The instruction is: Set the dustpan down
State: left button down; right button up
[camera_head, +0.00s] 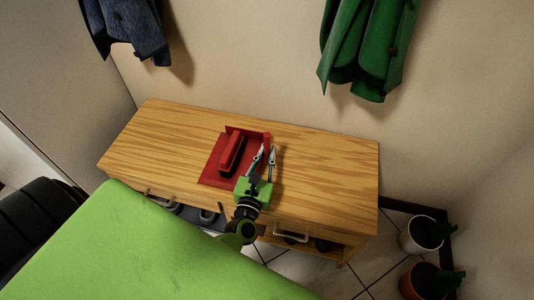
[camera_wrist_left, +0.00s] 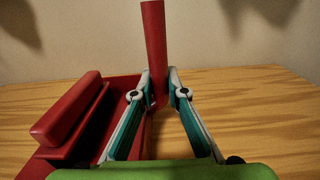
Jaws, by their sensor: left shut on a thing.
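The red dustpan (camera_head: 214,173) is at the middle of the wooden bench top, with a long red rounded piece (camera_head: 232,153), perhaps a brush, lying in its pan. In the left wrist view the dustpan's handle (camera_wrist_left: 154,40) stands upright between my fingers, and part of the pan shows at the left. My left gripper (camera_head: 264,154) is shut on the handle, at the pan's right side; it also shows in the left wrist view (camera_wrist_left: 158,88). The pan looks at or very near the bench surface; I cannot tell whether it touches. My right gripper is not in view.
The wooden bench (camera_head: 325,165) has clear top on both sides of the dustpan. A green coat (camera_head: 365,50) and a dark blue garment (camera_head: 138,28) hang on the wall above. Two potted plants, in a white pot (camera_head: 418,238) and an orange pot (camera_head: 415,282), stand at the right.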

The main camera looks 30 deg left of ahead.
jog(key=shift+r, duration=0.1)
pick_arm(q)
jog(key=c, duration=2)
grip_release()
jog(key=shift+f, duration=0.1)
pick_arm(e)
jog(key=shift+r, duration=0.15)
